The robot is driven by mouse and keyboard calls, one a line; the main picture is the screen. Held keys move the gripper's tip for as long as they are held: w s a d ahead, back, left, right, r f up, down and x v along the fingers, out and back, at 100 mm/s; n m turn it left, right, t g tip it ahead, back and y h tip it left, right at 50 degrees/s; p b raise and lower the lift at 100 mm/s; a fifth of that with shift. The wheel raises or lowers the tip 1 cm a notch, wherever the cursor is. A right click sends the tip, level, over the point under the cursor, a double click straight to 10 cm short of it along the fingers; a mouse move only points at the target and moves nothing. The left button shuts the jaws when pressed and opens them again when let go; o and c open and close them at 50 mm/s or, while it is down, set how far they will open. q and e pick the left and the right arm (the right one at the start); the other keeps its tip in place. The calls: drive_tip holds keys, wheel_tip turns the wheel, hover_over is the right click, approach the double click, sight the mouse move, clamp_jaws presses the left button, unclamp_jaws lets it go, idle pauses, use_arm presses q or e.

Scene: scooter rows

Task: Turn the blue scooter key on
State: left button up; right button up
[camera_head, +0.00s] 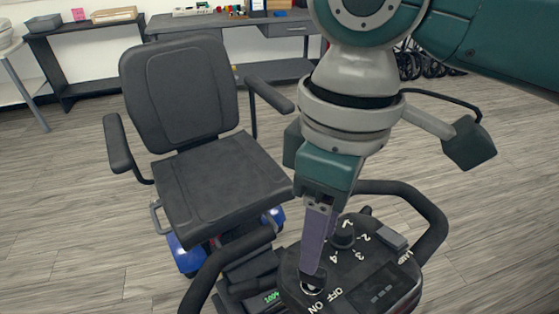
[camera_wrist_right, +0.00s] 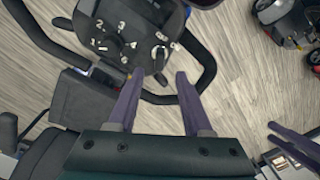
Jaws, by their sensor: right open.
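The blue scooter shows a black seat and blue body (camera_head: 185,255) in the head view. Its black control console (camera_head: 365,290) carries a numbered dial and OFF and ON marks beside the key switch (camera_head: 312,287). My right gripper (camera_head: 314,270) points down with its purple fingers over the key switch, partly hiding it; I cannot tell if they touch it. In the right wrist view its fingers (camera_wrist_right: 157,85) are apart with nothing between them, and the key (camera_wrist_right: 160,52) shows just beyond them. Purple bars (camera_wrist_right: 295,145) at the lower right there look like my left gripper's fingers.
Black handlebars (camera_head: 432,222) curve around both sides of the console. A dial (camera_head: 343,235) stands close to the key. Shelves and a desk (camera_head: 285,28) line the back wall. Another scooter (camera_wrist_right: 290,22) shows in the right wrist view. The wood floor at left is clear.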

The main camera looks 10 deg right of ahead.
drive_tip(key=f, duration=0.3)
drive_tip(key=f+b, duration=0.1)
drive_tip(key=f, duration=0.2)
drive_tip(key=shift+s+a+f, duration=0.15)
drive_tip(key=shift+s+f, duration=0.05)
drive_tip(key=shift+f, duration=0.15)
drive_tip(key=shift+c, duration=0.2)
clamp_jaws()
